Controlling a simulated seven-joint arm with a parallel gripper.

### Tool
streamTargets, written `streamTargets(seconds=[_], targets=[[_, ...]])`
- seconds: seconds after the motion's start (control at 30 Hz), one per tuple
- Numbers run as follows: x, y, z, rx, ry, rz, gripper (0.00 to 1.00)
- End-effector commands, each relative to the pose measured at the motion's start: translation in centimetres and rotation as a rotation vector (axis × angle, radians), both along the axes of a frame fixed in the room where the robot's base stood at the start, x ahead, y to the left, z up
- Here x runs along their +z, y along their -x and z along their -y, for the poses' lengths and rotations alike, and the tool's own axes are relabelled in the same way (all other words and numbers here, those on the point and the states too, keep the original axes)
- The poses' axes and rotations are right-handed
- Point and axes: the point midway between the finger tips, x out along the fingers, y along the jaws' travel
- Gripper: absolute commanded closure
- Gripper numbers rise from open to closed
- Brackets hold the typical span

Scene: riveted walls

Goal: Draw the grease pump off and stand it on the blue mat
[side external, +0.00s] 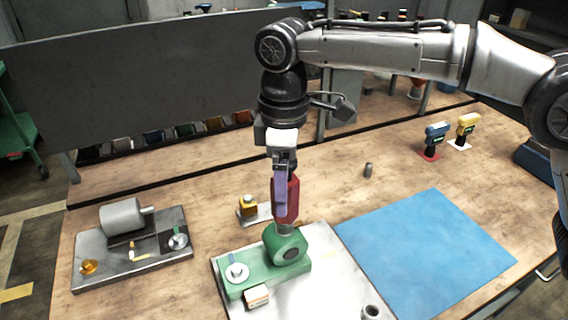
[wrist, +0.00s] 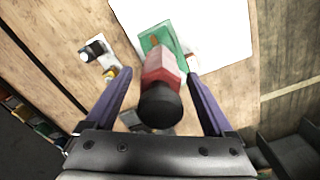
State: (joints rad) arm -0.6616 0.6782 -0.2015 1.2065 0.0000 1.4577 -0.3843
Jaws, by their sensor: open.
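The grease pump looks to be the red body (side external: 292,190) with a black end, standing upright on a green base (side external: 290,247). The wrist view also shows the red body (wrist: 163,68) and its round black end, with the green base (wrist: 160,36) beyond. My gripper (side external: 281,212) points down at the red body and partly hides it. In the wrist view my gripper (wrist: 158,75) is open, with one purple finger on each side of the red body and visible gaps. The blue mat (side external: 425,245) lies flat and empty to the right.
A white plate (side external: 325,285) lies under the green base, with a small metal cup (side external: 371,312) near its front edge. A metal tray (side external: 130,265) with a grey cylinder is at left. A small yellow-and-black item (side external: 248,206) stands close behind.

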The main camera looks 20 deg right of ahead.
Motion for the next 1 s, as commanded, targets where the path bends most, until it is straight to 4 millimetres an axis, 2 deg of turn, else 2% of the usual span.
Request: streamTargets(seconds=[0.2,0.47,0.57,0.9,0.97,1.0], targets=[[-1.5,0.0,0.0,0.000,0.001,-0.001,0.12],[-1.6,0.0,0.0,0.000,0.000,0.000,0.12],[-1.6,0.0,0.0,0.000,0.000,0.000,0.27],[-1.6,0.0,0.0,0.000,0.000,0.000,0.88],[-1.6,0.0,0.0,0.000,0.000,0.000,0.99],[-1.6,0.0,0.0,0.000,0.000,0.000,1.00]])
